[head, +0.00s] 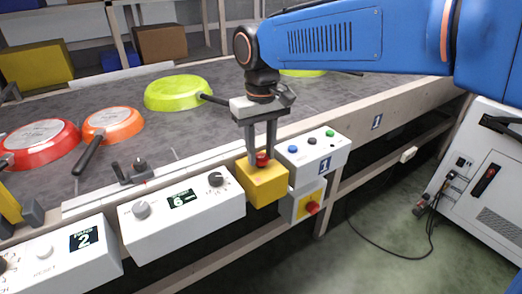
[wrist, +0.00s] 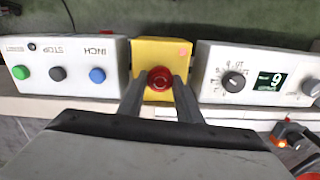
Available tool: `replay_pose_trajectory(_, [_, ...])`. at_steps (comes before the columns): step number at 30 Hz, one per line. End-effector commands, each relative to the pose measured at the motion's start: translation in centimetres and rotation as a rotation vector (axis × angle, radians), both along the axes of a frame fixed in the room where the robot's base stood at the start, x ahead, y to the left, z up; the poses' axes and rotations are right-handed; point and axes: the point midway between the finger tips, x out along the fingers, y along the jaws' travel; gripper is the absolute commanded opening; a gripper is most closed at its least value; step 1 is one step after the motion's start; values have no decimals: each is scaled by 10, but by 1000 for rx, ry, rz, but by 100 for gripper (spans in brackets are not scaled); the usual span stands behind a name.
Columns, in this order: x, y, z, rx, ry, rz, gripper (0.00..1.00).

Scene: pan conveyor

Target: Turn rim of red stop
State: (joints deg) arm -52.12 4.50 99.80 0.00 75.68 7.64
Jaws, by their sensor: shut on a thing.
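The red stop (head: 262,158) is a round mushroom button on top of a yellow box (head: 262,186) at the conveyor's front edge. It also shows in the wrist view (wrist: 160,78), between the fingertips. My gripper (head: 262,156) points down over the yellow box, and in the wrist view my gripper (wrist: 159,80) has one finger on each side of the red button. The fingers are closed on its rim. The fingers hide part of the button's sides.
A white panel (head: 183,210) with knobs and a display stands left of the yellow box. A white button box (head: 312,155) stands right of it, with a second red button (head: 312,208) below. Several pans, including a green one (head: 178,92), lie on the belt behind.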

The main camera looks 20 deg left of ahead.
Motion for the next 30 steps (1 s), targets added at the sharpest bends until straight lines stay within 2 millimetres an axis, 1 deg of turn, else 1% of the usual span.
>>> replay_pose_trajectory(9, [0, 0, -1, -1, 1, 0, 9])
replay_pose_trajectory(10, [0, 0, -1, -1, 1, 0, 36])
replay_pose_trajectory(12, [0, 0, 0, -1, 1, 0, 51])
replay_pose_trajectory(20, [0, 0, 0, 0, 0, 0, 51])
replay_pose_trajectory(23, [0, 0, 3, 0, 0, 0, 51])
replay_pose_trajectory(26, [0, 0, 12, 1, -1, 0, 51])
replay_pose_trajectory(30, [0, 1, 35, 2, -2, 0, 51])
